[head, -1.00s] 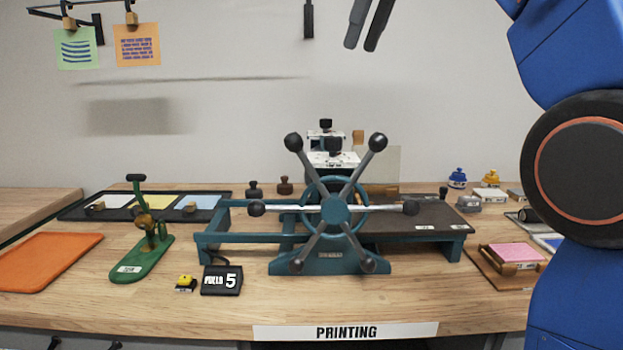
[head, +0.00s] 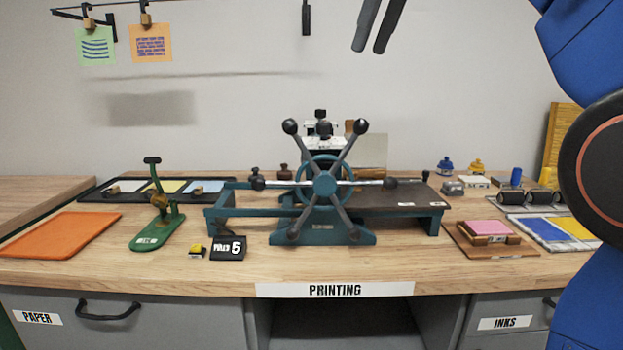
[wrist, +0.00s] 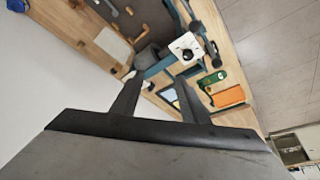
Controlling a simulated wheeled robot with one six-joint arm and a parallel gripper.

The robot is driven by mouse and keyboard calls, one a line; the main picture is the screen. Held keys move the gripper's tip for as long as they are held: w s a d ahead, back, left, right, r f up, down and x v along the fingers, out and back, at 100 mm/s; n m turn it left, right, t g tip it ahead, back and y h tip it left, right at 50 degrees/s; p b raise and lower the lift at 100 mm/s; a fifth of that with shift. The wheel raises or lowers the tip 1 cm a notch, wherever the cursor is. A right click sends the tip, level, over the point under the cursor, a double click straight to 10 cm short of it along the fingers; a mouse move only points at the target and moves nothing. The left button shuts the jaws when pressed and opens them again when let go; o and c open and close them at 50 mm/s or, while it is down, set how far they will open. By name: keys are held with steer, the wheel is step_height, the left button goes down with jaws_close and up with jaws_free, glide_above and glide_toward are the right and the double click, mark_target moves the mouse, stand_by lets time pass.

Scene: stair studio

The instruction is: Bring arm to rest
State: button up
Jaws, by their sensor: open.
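My gripper (head: 379,24) shows at the top of the head view, its two dark fingers apart and empty, up in front of the wall. In the wrist view my gripper (wrist: 158,98) has its fingers spread with nothing between them that it holds. My blue arm fills the right side of the head view. The fingers are well above the bench and touch nothing.
A teal press with a spoked wheel (head: 325,185) stands mid-bench. A green stapler-like tool (head: 158,230), an orange tray (head: 60,235), a counter sign (head: 228,247) and a pink pad (head: 488,228) lie around it. Notes hang upper left (head: 151,43).

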steer(key=s+d+f+m+h, duration=0.1)
steer(key=s+d+f+m, duration=0.2)
steer(key=f, duration=1.4)
steer(key=s+d+f+m+t+h, duration=0.1)
steer(key=s+d+f+m, duration=0.1)
steer(key=s+d+f, duration=0.6)
steer(key=s+d+f+m+h, duration=0.1)
steer(key=s+d+f+m, duration=0.2)
steer(key=s+f, duration=1)
steer(key=d+f, duration=0.2)
steer(key=f, duration=0.5)
steer(key=d+f, duration=0.1)
steer(key=f, duration=0.7)
steer(key=shift+s+d+m, duration=0.3)
steer(key=shift+s+d, duration=0.05)
